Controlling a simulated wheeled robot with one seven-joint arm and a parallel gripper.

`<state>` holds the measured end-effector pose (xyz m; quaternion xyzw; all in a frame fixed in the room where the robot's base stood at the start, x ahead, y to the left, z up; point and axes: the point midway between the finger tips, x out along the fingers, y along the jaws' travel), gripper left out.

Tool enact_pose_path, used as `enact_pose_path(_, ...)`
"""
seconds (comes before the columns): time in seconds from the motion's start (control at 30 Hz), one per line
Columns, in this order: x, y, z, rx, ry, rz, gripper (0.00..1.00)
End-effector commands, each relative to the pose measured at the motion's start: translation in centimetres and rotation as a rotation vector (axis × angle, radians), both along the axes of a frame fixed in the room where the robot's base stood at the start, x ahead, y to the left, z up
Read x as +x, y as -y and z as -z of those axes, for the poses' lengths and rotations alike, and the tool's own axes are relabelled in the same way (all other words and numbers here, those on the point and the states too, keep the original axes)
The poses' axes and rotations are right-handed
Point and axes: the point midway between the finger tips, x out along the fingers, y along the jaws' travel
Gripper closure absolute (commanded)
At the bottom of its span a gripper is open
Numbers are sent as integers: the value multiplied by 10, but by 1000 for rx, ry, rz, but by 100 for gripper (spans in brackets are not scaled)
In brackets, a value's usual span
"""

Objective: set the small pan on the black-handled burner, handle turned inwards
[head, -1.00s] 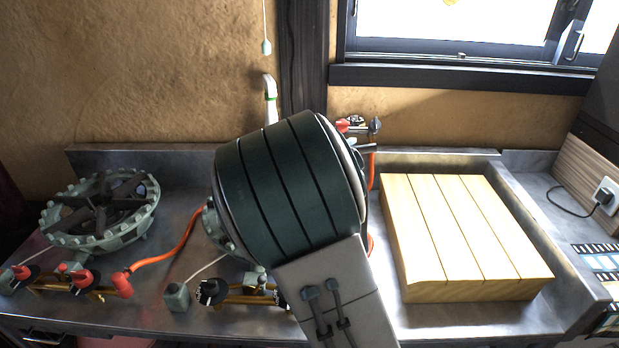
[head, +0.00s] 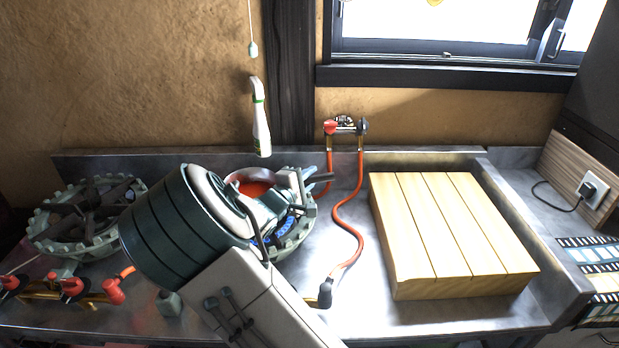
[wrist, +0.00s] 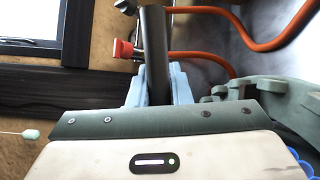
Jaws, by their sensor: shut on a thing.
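My gripper (head: 290,188) is over the back of the right burner, shut on a dark bar, the small pan's handle (wrist: 154,50). The handle stands up between the pale blue fingers in the wrist view, and its end points right in the head view. The pan (head: 252,187), with a red-orange inside, shows partly behind my wrist. I cannot tell whether it touches the burner. The right burner (head: 302,232) is grey-green with blue parts in its middle; my arm hides its left and front. Its edge also shows in the wrist view (wrist: 265,92). Its black-handled knobs are hidden.
A left burner (head: 75,240) has red knobs (head: 72,288). A slatted wooden board (head: 440,225) lies at the right. An orange hose (head: 352,225) runs beside the right burner to a wall valve (head: 345,127). A white bottle (head: 260,130) is behind.

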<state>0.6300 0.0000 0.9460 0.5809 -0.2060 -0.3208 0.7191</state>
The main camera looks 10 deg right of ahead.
Motion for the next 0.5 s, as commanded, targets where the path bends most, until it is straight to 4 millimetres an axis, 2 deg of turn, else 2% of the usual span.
enact_pose_path(0.3, 0, 0, 3, 1, 4, 1, 100)
enact_pose_path(0.33, 0, 0, 3, 1, 1, 0, 77)
enact_pose_path(0.4, 0, 0, 2, 0, 0, 0, 60)
enact_pose_path(0.5, 0, 0, 2, 0, 0, 0, 60)
